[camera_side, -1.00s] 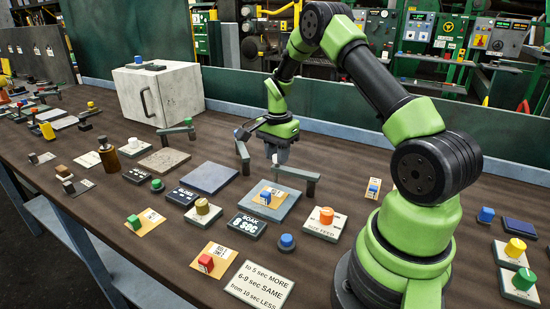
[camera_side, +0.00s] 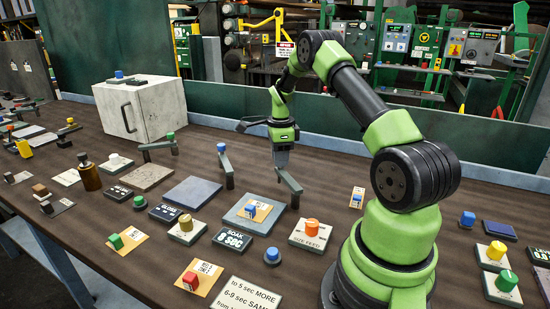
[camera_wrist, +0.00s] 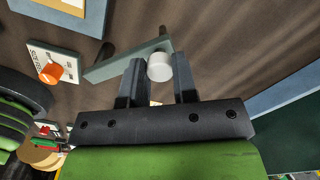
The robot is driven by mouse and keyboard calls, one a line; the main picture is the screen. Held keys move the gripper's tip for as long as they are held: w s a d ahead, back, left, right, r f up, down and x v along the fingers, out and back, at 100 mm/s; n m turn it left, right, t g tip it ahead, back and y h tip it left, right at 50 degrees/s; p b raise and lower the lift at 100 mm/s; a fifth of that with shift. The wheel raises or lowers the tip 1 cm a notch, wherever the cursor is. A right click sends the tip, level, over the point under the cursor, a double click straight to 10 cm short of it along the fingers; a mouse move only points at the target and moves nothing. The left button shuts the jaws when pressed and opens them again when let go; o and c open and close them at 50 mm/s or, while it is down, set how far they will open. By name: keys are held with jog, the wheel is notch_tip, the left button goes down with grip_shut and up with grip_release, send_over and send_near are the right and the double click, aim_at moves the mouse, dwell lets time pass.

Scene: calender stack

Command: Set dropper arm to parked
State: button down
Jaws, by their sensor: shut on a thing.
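A grey-green swinging arm (camera_side: 287,180) stands on a post to the right of the blue-grey plate in the side view. Its bar (camera_wrist: 125,60) runs across the wrist view and carries a white knob (camera_wrist: 159,67) at its free end. My gripper (camera_side: 281,166) points straight down over that end. In the wrist view my gripper (camera_wrist: 158,85) is shut on the white knob, with one finger on each side. In the side view the knob is hidden by my fingers. I see no readable label marking the dropper arm or its parked position.
Similar arms with a blue knob (camera_side: 221,147) and a green knob (camera_side: 170,137) stand to the left. The size feed dial (camera_side: 312,228) is in front of the held arm's post. A white box (camera_side: 145,105) stands at the back. Bare bench lies right and behind the gripper.

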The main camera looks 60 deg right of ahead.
jog(key=shift+s+d+r+m, duration=0.1)
jog(key=shift+s+d+m, duration=0.1)
jog(key=shift+d+m, duration=0.1)
dwell(0.4)
jog(key=c, duration=0.9)
grip_release()
notch_tip(320, 180, up, 10)
